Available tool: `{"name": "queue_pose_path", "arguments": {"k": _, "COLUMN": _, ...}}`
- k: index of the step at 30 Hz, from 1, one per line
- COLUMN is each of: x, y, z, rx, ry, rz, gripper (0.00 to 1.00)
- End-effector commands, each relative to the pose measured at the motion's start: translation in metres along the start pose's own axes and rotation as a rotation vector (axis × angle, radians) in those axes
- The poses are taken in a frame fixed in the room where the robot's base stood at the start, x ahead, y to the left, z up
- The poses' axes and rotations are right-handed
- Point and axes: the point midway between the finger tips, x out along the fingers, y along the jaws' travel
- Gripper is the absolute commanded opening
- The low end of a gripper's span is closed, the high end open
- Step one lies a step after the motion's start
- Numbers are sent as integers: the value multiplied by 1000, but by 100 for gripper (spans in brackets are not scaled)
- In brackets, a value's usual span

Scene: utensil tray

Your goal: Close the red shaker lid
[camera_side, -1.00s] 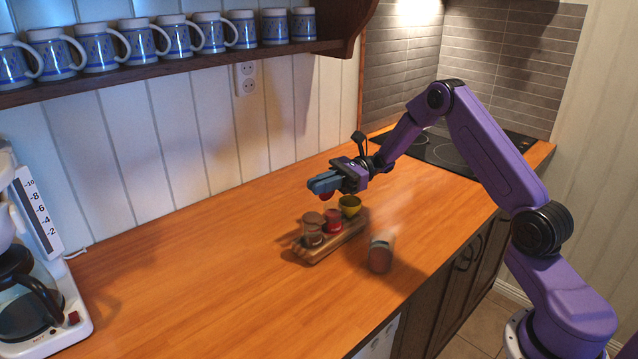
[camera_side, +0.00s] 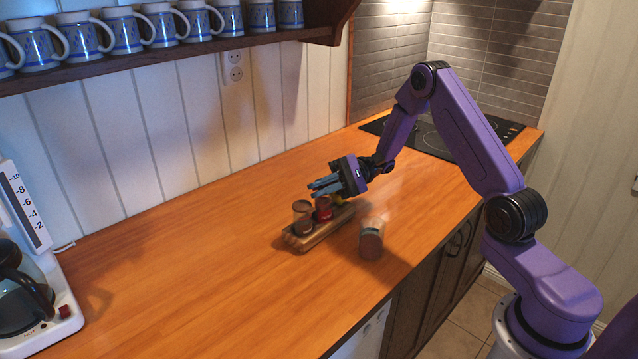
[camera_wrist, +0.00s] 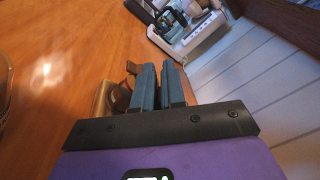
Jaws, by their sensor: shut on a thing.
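A red shaker (camera_side: 323,213) stands in a small wooden tray (camera_side: 320,237) on the counter. My gripper (camera_side: 325,185) is right above it, with its blue fingers pointing left. The fingers are shut on a small red lid, which is mostly hidden here. Red shows just under the fingertips, and I cannot tell whether the lid touches the shaker's rim. In the wrist view the two fingers (camera_wrist: 160,88) are close together and the lid does not show. Part of the wooden tray (camera_wrist: 101,98) is left of them.
A brown shaker (camera_side: 302,218) stands at the tray's near-left end. A yellow one (camera_side: 340,200) is mostly hidden behind my gripper. A glass jar (camera_side: 371,241) stands loose on the counter to the right. A coffee machine (camera_side: 40,305) is far left. The counter's left middle is clear.

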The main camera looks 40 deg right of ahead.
Motion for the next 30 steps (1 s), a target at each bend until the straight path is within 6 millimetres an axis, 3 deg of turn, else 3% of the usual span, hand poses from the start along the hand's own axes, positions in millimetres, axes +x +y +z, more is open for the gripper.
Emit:
{"name": "queue_pose_path", "arguments": {"k": 9, "x": 0, "y": 6, "z": 0, "rx": -104, "ry": 1, "rz": -1, "gripper": 0}}
{"name": "queue_pose_path", "arguments": {"k": 24, "x": 0, "y": 6, "z": 0, "rx": -118, "ry": 1, "rz": 0, "gripper": 0}}
{"name": "queue_pose_path", "arguments": {"k": 25, "x": 0, "y": 6, "z": 0, "rx": -118, "ry": 1, "rz": 0, "gripper": 20}}
{"name": "queue_pose_path", "arguments": {"k": 26, "x": 0, "y": 6, "z": 0, "rx": -118, "ry": 1, "rz": 0, "gripper": 30}}
{"name": "queue_pose_path", "arguments": {"k": 30, "x": 0, "y": 6, "z": 0, "rx": -118, "ry": 0, "rz": 0, "gripper": 31}}
